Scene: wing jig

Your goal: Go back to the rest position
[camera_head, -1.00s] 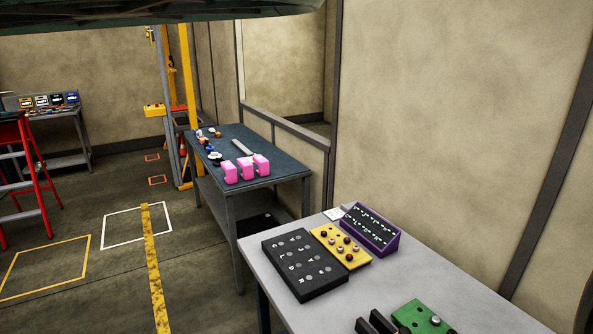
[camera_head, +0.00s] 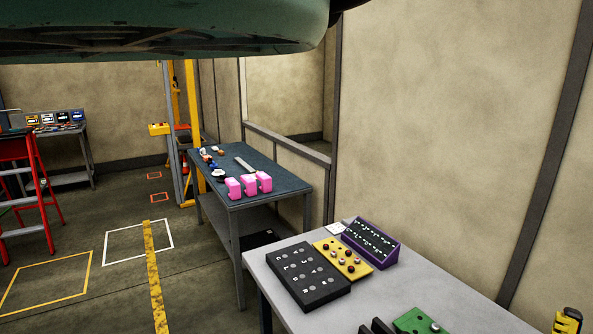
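The grey table (camera_head: 400,292) stands at the lower right. On it are a black board with grey round pieces (camera_head: 307,277), a yellow board with knobs (camera_head: 342,258), a purple-framed dark panel (camera_head: 371,242) and a green board (camera_head: 414,322).
A large green wing-like body (camera_head: 170,35) hangs across the top. A dark workbench (camera_head: 270,185) with pink blocks (camera_head: 249,185) stands mid-left. A red ladder (camera_head: 25,185) is at the left edge. Marked floor (camera_head: 110,285) between them is clear.

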